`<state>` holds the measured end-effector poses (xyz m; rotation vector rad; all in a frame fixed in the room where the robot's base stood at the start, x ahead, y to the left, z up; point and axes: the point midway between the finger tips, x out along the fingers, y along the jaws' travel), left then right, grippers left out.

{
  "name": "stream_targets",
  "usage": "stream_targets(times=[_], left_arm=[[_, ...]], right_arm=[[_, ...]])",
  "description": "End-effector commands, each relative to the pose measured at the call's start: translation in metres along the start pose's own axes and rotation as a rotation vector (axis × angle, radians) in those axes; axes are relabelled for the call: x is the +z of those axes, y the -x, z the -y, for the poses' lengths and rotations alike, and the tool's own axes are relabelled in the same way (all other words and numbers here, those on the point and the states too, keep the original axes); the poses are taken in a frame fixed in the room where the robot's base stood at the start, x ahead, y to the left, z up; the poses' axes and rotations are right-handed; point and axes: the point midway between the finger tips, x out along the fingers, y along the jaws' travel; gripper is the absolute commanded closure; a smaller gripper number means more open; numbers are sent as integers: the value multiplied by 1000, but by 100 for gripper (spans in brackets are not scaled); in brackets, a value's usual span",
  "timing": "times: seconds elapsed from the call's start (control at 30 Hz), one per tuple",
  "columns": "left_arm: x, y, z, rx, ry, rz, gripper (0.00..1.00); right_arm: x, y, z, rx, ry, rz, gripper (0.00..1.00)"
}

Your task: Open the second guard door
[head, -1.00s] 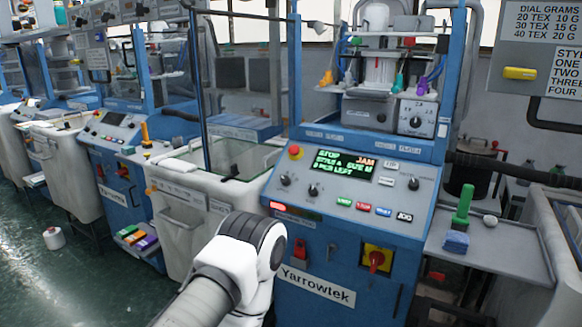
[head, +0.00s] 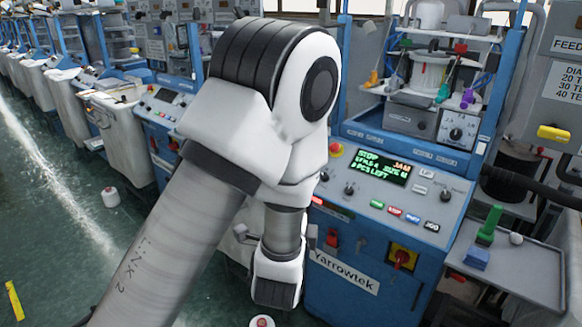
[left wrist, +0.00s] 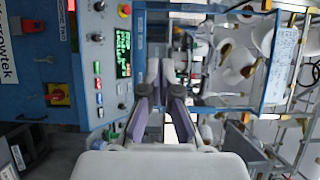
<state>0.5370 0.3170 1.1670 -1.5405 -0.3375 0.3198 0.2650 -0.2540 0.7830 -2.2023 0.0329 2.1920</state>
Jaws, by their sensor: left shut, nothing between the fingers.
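The Yarrowtek knitting machine (head: 370,215) stands right of centre in the head view, its lit panel (head: 382,167) reading STOP and JAM. Its knitting head (head: 430,72) shows above with no clear pane visible across it. My left arm covers the area left of the machine, so a guard door there is hidden. In the left wrist view, turned sideways, my left gripper (left wrist: 162,78) is shut and empty, out in front of the machine beside the panel (left wrist: 122,52). A blue frame (left wrist: 268,58) lies to its right; I cannot tell whether it is a door. My right gripper is not in view.
More machines with white bins (head: 125,135) run back to the left. A side tray (head: 515,262) holds a green tool (head: 489,226) and a blue block (head: 476,258). A white cone (head: 111,197) stands on the floor. The floor at left is otherwise mostly clear.

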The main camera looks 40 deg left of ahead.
Motion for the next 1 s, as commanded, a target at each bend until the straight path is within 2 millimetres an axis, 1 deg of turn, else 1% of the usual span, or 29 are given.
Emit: stream_targets(times=[0.07,0.17,0.5,0.53,0.6,0.73,0.83,1.0], left_arm=[[0,-7,-2,3,4,1,100],[1,-23,-1,4,6,3,100],[1,-97,-1,5,4,3,100],[5,-101,0,7,5,5,100],[20,-102,-2,11,5,5,100],[34,-106,-3,9,4,3,100],[39,-107,-5,7,4,0,100],[39,-107,-6,7,2,-1,100]], right_arm=[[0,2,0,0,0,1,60],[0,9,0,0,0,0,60],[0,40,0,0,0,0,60],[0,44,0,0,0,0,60],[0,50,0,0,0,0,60],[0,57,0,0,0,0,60],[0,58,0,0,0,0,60],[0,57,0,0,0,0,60]])
